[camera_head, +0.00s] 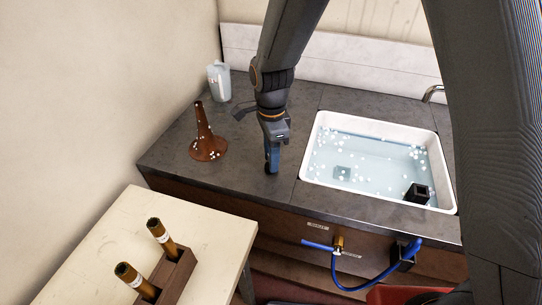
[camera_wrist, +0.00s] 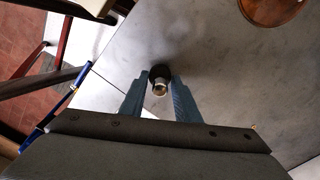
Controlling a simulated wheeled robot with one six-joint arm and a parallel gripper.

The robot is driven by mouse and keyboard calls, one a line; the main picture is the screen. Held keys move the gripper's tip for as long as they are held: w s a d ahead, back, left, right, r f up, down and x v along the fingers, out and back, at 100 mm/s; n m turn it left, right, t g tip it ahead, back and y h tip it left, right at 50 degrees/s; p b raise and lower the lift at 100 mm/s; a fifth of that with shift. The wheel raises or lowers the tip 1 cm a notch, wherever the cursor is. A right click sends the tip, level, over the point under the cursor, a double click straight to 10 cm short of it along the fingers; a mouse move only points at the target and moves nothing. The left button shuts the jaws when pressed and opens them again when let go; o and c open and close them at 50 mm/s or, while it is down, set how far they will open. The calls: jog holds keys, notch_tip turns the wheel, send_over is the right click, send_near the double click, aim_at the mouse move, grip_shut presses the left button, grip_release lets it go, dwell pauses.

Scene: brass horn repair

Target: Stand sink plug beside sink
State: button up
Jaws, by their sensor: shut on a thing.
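My gripper (camera_head: 272,160) points down over the dark counter, just left of the sink (camera_head: 306,165).
A brown cone (camera_head: 205,140) with white blobs stands left of my gripper on the counter (camera_head: 255,205). A pale jug (camera_head: 219,82) is behind it. A black block (camera_head: 417,193) sits in the sink's front right. A cream table (camera_head: 125,215) holds a wooden rack (camera_head: 175,275).

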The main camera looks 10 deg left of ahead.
jog(key=o, duration=1)
jog(key=shift+f, duration=0.1)
jog(key=shift+o, duration=0.2)
notch_tip(320, 180, up, 12)
jog(key=b, duration=0.3)
jog(key=shift+r, duration=0.2)
jog(key=s+d+f+n, duration=0.2)
jog(key=s+d+n, duration=0.1)
jog(key=d, duration=0.5)
jog(key=s+d+f+n+t, duration=0.1)
jog(key=s+d+f+n, duration=0.1)
jog(key=d+n, duration=0.4)
jog(key=s+d+f+n, duration=0.2)
jog(key=s+d+n, duration=0.2)
jog(key=d, duration=0.7)
jog(key=shift+s+f+n+t, duration=0.25)
jog(key=shift+s+n+t, duration=0.05)
jog(key=shift+s, duration=0.1)
jog(key=shift+d+f+b, duration=0.1)
jog(key=shift+f+b, duration=0.05)
jog(key=shift+b, duration=0.2)
